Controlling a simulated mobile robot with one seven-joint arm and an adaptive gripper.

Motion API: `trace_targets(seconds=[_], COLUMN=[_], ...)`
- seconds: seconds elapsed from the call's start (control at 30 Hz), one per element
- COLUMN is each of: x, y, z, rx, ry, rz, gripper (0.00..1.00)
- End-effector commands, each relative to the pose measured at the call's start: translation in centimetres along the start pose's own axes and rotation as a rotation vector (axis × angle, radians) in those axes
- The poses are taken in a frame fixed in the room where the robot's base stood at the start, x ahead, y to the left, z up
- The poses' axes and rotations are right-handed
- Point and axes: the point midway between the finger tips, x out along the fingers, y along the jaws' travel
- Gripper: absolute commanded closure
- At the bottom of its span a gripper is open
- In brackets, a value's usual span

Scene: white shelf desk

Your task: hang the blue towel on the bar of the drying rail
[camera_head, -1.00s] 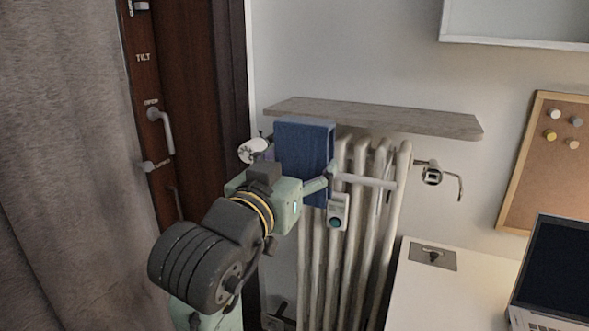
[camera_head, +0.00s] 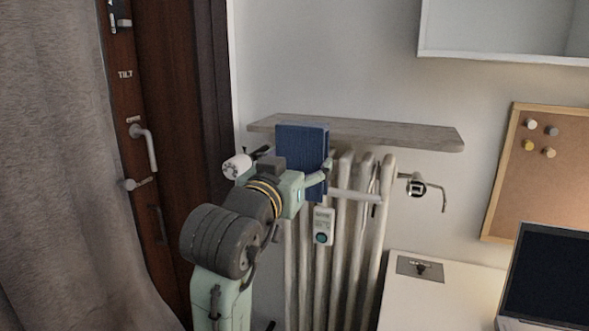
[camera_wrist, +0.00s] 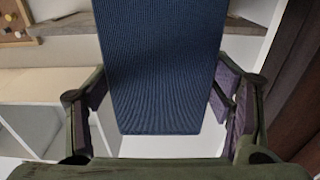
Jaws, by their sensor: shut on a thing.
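The blue towel (camera_head: 300,148) hangs flat and upright before the radiator in the head view, its top overlapping the wooden shelf's front edge. It also fills the middle of the wrist view (camera_wrist: 163,65). My gripper (camera_head: 313,180) is shut on the towel, with a finger at either side of it in the wrist view (camera_wrist: 160,115). The drying rail's pale bar (camera_head: 355,196) shows to the right of the towel, in front of the radiator. Its left end is hidden behind the towel and my gripper. I cannot tell whether towel and bar touch.
The wooden shelf (camera_head: 400,134) juts out above the radiator (camera_head: 345,260). A metal valve with a bent handle (camera_head: 417,186) is on the wall to the right. A white desk (camera_head: 420,300) with a laptop (camera_head: 550,275) stands right. A curtain (camera_head: 60,180) and dark door frame are left.

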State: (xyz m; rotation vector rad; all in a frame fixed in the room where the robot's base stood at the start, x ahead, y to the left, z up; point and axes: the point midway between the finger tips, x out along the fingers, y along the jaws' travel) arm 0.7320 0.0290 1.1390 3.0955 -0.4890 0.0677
Motion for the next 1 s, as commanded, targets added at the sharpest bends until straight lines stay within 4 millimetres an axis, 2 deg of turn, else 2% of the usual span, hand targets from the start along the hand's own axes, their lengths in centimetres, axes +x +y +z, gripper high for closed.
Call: trace_targets(seconds=[1.0], x=[7.2], y=[0.1], z=[0.0], rx=[0.0], ry=[-0.002], rz=[0.002], gripper=[0.55])
